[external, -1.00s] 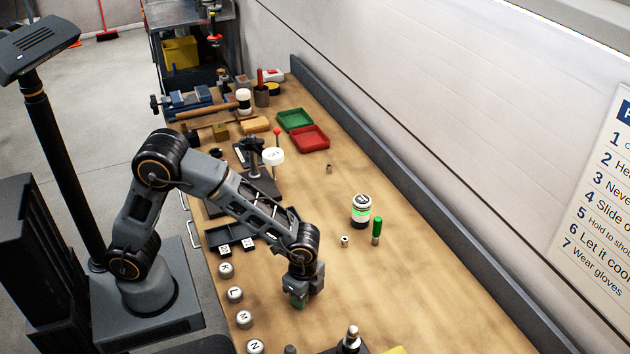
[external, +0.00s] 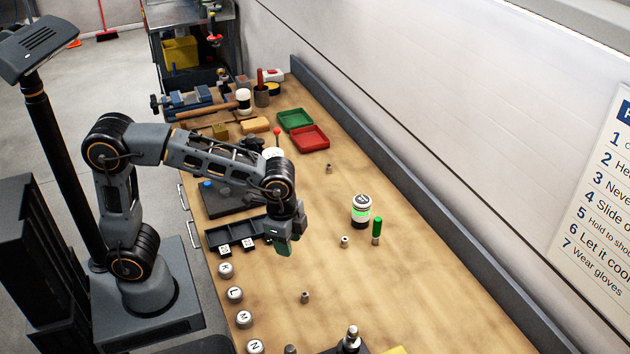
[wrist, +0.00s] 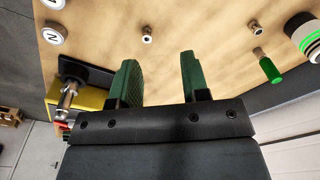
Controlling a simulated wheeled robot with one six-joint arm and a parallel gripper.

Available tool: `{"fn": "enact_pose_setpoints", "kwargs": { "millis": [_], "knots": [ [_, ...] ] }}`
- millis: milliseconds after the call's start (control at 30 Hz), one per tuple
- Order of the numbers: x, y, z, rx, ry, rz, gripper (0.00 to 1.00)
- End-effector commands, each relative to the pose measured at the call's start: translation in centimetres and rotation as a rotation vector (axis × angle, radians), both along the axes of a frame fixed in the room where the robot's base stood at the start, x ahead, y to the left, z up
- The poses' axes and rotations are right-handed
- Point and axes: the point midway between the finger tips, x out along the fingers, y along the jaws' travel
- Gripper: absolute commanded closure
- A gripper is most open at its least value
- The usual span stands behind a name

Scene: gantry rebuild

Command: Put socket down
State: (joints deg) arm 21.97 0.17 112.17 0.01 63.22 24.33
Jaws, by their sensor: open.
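A small metal socket (external: 305,297) stands on the wooden bench, right of the round lettered pieces. It also shows in the wrist view (wrist: 147,35), beyond the fingertips and apart from them. My gripper (external: 284,250) is raised above the bench, farther back than this socket and near the black tray. Its green fingers (wrist: 158,72) are spread with nothing between them. A second socket (external: 344,241) stands near the green-handled piece, and a third (external: 328,169) stands farther back.
The black compartment tray (external: 229,238) lies beside my gripper. A white, green-banded canister (external: 361,211) and a green-handled piece (external: 376,230) stand to the right. Red (external: 309,138) and green (external: 295,120) trays are at the back. The bench's right-middle area is mostly clear.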

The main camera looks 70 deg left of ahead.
Motion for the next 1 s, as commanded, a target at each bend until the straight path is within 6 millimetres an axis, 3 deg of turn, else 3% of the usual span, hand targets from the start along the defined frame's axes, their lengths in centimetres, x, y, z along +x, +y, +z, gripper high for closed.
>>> {"fn": "enact_pose_setpoints", "kwargs": {
  "millis": [33,200,400,600,1000],
  "knots": [
    [-1.0,2.5,0.7,-0.017,-0.033,0.099,0.58],
    [-5.1,8.8,1.2,-0.07,-0.129,0.424,0.58],
    [-9.0,12.9,0.4,-0.12,-0.214,0.696,0.58],
    [-10.5,14.2,-0.2,-0.139,-0.247,0.801,0.53],
    [-10.6,14.2,-0.3,-0.14,-0.248,0.805,0.53]
  ]
}}
